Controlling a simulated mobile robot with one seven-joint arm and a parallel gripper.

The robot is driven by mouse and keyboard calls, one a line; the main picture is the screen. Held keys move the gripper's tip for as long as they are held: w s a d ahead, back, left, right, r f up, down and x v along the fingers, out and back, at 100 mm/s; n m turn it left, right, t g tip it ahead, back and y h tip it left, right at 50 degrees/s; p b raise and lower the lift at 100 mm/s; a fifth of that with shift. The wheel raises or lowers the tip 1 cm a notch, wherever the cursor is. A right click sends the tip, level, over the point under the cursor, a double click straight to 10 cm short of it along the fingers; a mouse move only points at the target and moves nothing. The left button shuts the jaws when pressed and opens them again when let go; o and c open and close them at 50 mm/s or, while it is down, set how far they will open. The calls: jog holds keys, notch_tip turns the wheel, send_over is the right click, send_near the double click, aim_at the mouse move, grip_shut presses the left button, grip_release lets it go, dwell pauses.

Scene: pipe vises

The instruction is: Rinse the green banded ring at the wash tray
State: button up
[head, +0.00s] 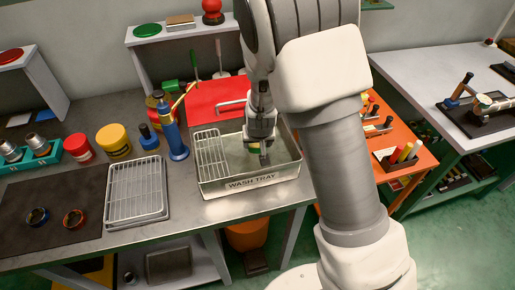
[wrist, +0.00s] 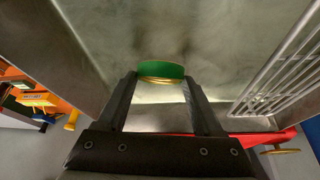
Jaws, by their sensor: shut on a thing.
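The wash tray (head: 250,183) is a metal basin with a labelled front wall on the bench, with a wire rack (head: 211,155) in its left part. My gripper (head: 262,150) reaches down into the right part of the tray. In the wrist view my gripper (wrist: 160,92) is shut on the green banded ring (wrist: 162,70), which has a gold band along its edge. The ring (head: 254,150) shows only as a small green patch in the head view. It is over the tray's bare metal floor. I cannot tell whether it touches the floor or any water.
A blue bottle (head: 174,137) stands close to the tray's left side. A wire drying rack (head: 138,191) lies further left, beside a dark mat (head: 55,190) with two rings. A red panel (head: 215,95) is behind the tray. An orange cart (head: 412,160) is at right.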

notch_tip(320, 180, up, 12)
jog(key=p, duration=0.9)
jog(key=shift+f, duration=0.15)
jog(key=shift+p, duration=0.3)
dwell(1.9)
notch_tip(320, 180, up, 4)
jog(key=p, duration=0.3)
dwell(0.6)
